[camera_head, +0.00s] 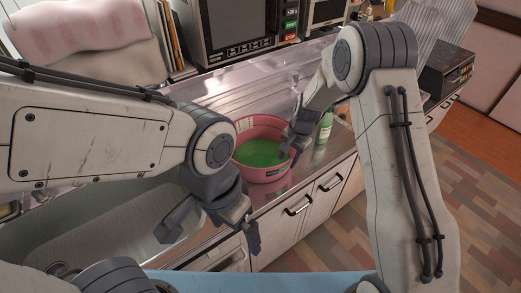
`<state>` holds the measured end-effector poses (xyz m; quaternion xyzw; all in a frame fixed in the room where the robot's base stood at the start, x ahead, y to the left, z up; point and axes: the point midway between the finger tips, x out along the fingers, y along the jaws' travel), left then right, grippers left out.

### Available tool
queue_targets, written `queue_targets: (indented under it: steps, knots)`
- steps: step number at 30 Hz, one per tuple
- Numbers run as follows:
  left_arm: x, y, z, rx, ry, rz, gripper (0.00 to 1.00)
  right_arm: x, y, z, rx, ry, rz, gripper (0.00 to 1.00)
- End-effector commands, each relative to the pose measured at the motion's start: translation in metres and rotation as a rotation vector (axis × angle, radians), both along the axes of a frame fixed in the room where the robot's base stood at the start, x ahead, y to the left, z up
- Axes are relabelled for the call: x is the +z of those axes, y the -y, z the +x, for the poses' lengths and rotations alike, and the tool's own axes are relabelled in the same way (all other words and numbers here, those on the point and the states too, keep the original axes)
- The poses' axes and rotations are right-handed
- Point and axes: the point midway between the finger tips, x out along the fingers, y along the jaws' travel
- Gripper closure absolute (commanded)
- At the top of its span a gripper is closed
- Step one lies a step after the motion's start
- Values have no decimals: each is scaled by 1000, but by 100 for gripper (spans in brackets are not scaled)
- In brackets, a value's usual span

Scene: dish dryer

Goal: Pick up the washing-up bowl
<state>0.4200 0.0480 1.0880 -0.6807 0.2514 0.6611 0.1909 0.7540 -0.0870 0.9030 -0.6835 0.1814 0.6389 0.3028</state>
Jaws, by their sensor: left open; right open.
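The washing-up bowl (249,172) is pink, with green showing inside it, and stands upright on the metal counter. My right gripper (292,143) is open at the bowl's right rim; I cannot tell whether it touches the bowl, and part of that rim is hidden behind it. My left gripper (213,230) is open and empty, in front of the bowl and to its left, near the counter's front edge and apart from the bowl.
A green bottle (325,128) stands just right of the bowl. A sink basin (120,222) lies to the left. A microwave-like appliance (235,28) stands behind the bowl. A dark box (446,72) is at the right. Cabinets with handles (298,209) are below the counter edge.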

Motion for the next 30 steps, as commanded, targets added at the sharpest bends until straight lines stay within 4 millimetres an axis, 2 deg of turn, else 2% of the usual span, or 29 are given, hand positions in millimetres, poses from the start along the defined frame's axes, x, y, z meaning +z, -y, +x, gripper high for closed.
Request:
queue_targets:
  steps: [11,20,24,30]
  knots:
    - [14,0,0,0,0,0,0,-48,-1,0,-3,-4,-1,52]
    - [14,0,0,0,0,0,0,-53,-1,2,-3,0,0,52]
    - [14,0,0,0,0,0,0,-53,-1,1,-3,0,0,100]
    - [14,0,0,0,0,0,0,-53,-1,1,-4,0,-1,100]
